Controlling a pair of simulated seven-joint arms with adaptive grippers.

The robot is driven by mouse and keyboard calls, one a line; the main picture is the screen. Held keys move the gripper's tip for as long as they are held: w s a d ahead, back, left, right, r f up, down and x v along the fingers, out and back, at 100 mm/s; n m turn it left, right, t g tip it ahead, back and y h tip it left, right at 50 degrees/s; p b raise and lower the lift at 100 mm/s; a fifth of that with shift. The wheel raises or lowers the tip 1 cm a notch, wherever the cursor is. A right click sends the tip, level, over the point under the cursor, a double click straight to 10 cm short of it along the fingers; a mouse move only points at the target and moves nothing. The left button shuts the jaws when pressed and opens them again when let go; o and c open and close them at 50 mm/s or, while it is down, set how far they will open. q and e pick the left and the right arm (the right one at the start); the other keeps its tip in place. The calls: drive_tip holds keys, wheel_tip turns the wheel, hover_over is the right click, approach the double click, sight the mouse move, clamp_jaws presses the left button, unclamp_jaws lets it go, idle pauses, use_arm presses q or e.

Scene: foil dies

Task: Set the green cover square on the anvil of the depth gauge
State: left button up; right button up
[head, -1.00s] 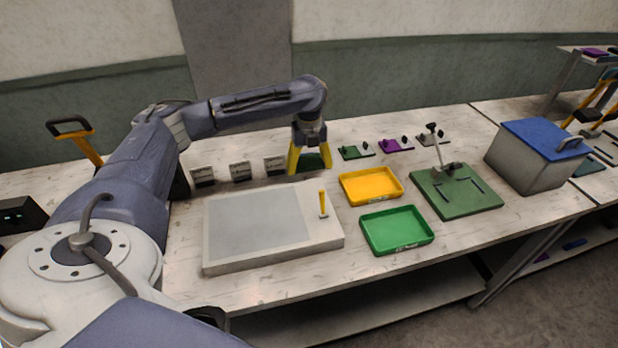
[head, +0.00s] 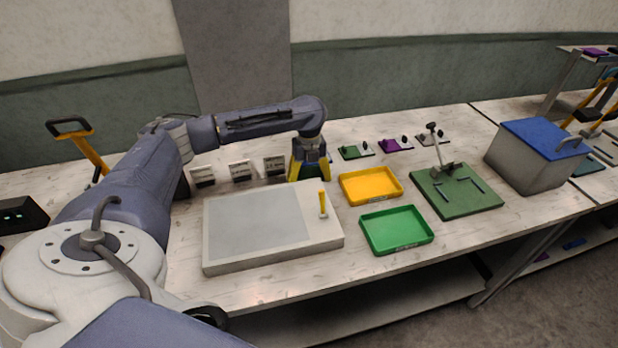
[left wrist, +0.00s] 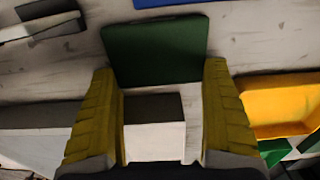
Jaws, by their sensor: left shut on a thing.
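The green cover (left wrist: 155,52) shows in the left wrist view as a flat dark green plate between the yellow fingertips. My left gripper (head: 310,174) is low over the back of the bench and shut on it, with the fingers at its two side edges. In the head view the gripper hides nearly all of the cover. A block with a dark top and white front (left wrist: 154,128) shows between the fingers, nearer than the cover. A green board with a grey post (head: 455,190) stands at the right; I cannot tell whether it is the depth gauge. My right gripper is not in view.
Small label stands (head: 240,171) stand left of the gripper. A pale slab with a yellow lever (head: 322,232) is in front. A yellow tray (head: 371,199), a green tray (head: 397,247) and a blue-lidded box (head: 528,173) are to the right. Small fixtures (head: 394,146) are behind.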

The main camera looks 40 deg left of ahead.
use_arm(q)
drive_tip(key=o, duration=1.1)
drive_tip(key=shift+o, duration=0.2)
wheel_tip(320, 180, up, 12)
drive_tip(key=shift+d, duration=0.1)
